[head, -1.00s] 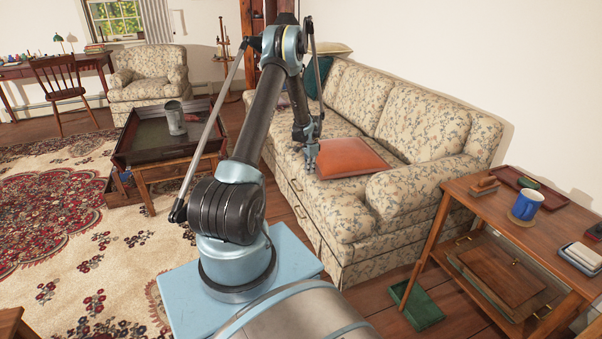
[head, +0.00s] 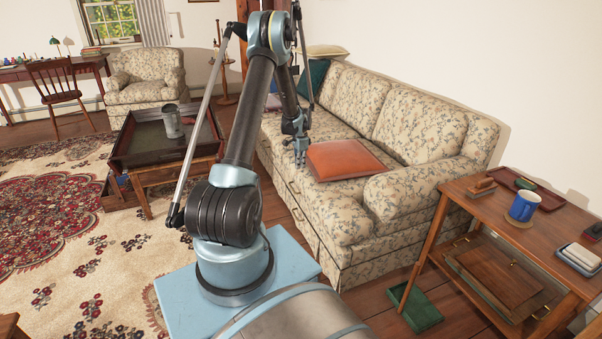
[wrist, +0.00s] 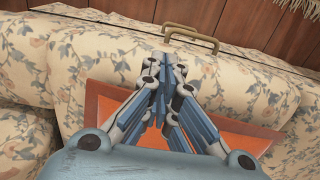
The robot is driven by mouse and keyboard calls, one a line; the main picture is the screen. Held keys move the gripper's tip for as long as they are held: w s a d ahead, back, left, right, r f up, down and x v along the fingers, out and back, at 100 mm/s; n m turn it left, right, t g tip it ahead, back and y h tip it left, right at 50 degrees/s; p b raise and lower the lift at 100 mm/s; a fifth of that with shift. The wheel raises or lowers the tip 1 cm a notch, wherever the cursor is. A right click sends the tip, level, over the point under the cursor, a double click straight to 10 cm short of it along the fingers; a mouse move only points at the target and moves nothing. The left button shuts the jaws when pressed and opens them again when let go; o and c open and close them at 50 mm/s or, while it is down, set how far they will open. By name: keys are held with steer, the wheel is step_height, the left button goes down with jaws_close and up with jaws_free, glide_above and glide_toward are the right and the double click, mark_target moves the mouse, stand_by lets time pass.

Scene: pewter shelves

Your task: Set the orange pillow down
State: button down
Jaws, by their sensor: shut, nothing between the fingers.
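The orange pillow (head: 346,160) lies flat on the seat of the floral sofa (head: 352,222), near its right armrest. My gripper (head: 300,158) is just left of the pillow in the head view, above the sofa's front part, with its fingers pointing down. In the wrist view my gripper (wrist: 165,80) has its fingers together with nothing between them. The orange pillow (wrist: 101,112) shows there on both sides behind the fingers, which hide its middle. I cannot tell how high the fingertips are above the seat.
A wooden side table (head: 462,207) with a blue mug (head: 524,205) stands right of the sofa. A low table (head: 148,172) with a metal tankard (head: 172,121) is to the left. A green box (head: 415,308) sits on the floor. The patterned rug at left has free room.

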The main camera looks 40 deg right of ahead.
steer(key=w+a+r+n, duration=0.1)
steer(key=a+r+n, duration=0.4)
steer(key=a+r, duration=1.3)
steer(key=s+a+r+n, duration=0.45)
steer(key=a+r, duration=0.45)
steer(key=a, duration=0.5)
steer(key=s+a+r+n+t, duration=0.25)
steer(key=s+a+n, duration=0.25)
steer(key=s+a, duration=0.7)
steer(key=s+a+f+n, duration=0.3)
steer(key=s+a, duration=0.2)
steer(key=s, duration=0.2)
steer(key=s+a+f+n, duration=0.4)
steer(key=s+a, duration=0.2)
steer(key=s, duration=0.1)
steer(key=shift+a, duration=0.1)
